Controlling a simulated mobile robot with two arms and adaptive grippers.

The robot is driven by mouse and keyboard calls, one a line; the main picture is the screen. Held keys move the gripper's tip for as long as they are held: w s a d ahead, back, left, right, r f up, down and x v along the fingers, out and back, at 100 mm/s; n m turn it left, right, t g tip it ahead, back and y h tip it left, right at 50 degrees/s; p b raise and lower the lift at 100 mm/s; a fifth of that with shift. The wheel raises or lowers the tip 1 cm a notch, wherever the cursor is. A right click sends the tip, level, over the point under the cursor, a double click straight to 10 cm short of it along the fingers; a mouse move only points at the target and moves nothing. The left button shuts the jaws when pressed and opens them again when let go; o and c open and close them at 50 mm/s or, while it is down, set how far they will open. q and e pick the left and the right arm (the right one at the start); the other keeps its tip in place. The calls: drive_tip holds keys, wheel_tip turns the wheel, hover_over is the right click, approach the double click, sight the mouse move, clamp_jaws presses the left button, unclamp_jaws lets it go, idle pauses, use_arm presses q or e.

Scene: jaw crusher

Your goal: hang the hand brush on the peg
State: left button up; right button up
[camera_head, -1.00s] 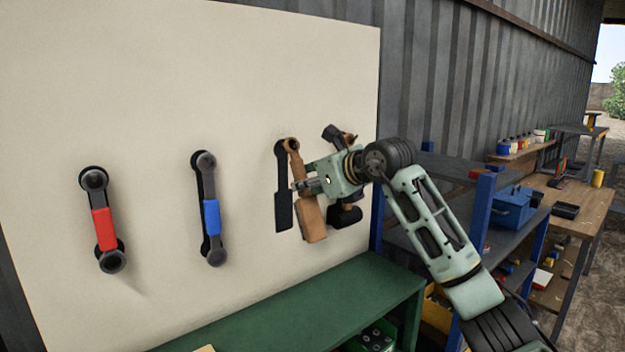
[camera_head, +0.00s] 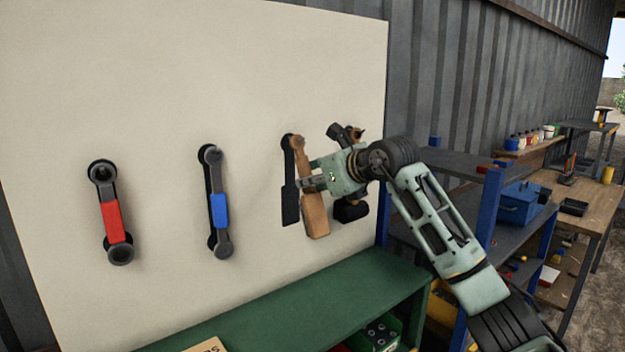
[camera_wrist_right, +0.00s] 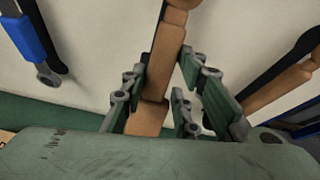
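The hand brush (camera_head: 315,212) is wooden, with a long narrow handle at the top and a broader block below. It is nearly upright in front of the pale board, just right of its black outline (camera_head: 290,205). My right gripper (camera_head: 311,182) reaches in from the right at the brush's middle. In the right wrist view its fingers (camera_wrist_right: 163,75) close in on both sides of the brush (camera_wrist_right: 152,113), with little gap showing. Whether the brush's top end (camera_head: 297,143) is on the peg cannot be told; the peg is hidden. My left gripper is not in view.
A red-gripped tool (camera_head: 112,222) and a blue-gripped tool (camera_head: 219,210) hang to the left. A wooden-handled tool with a dark head (camera_head: 340,132) hangs close on the right, partly behind my gripper. A green bench (camera_head: 290,300) stands below the board.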

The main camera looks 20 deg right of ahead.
drive_tip(key=o, duration=0.5)
drive_tip(key=shift+c, duration=0.2)
